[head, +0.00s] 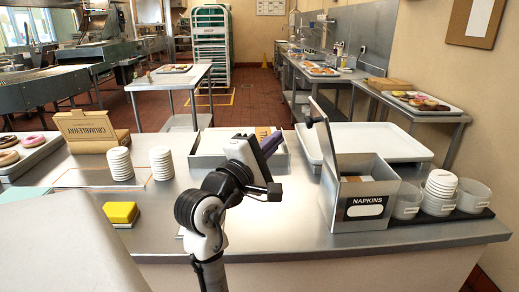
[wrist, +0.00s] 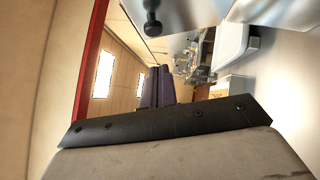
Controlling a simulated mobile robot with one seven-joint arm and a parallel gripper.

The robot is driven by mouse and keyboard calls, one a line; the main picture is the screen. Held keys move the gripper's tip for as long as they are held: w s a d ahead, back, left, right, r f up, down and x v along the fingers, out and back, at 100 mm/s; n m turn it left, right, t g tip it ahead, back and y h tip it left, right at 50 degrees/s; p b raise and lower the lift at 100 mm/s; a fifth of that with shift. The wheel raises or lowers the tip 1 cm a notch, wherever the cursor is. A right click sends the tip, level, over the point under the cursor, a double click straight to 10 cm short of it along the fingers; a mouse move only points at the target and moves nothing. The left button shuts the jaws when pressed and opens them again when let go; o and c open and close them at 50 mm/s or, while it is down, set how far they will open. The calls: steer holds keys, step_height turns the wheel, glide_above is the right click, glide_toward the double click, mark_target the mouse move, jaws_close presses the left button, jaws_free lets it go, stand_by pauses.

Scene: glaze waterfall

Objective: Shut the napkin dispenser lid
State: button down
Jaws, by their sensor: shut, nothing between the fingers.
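The napkin dispenser (head: 364,207) is a grey metal box labelled NAPKINS, at the right of the counter in the head view. Its lid (head: 323,150) stands open and roughly upright along the box's left side. A dark knob (head: 313,121) sticks out from the lid near its top. In the wrist view, a dark knob (wrist: 152,24) shows at the top against shiny metal. My gripper (head: 272,143) is left of the lid and apart from it, with its dark purple fingers shut and empty. The fingers (wrist: 158,86) also show in the wrist view.
White bowls (head: 440,190) and clear cups stand right of the dispenser. A white tray (head: 385,141) lies behind it. A metal bin (head: 208,150) is behind my arm. Stacked cups (head: 120,164), a cardboard box (head: 92,130) and a yellow sponge (head: 121,212) are at left. The counter front is clear.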

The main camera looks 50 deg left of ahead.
steer(key=shift+w+d+r+p, duration=0.25)
steer(key=shift+w+d, duration=0.1)
steer(key=shift+w, duration=0.4)
steer(key=shift+w+d+r+p, duration=0.2)
steer(key=shift+w+d+r, duration=0.15)
steer(key=shift+w, duration=0.35)
steer(key=shift+w+d+r+p, duration=0.25)
steer(key=shift+w+d, duration=0.1)
steer(key=shift+w, duration=0.4)
steer(key=shift+r, duration=0.1)
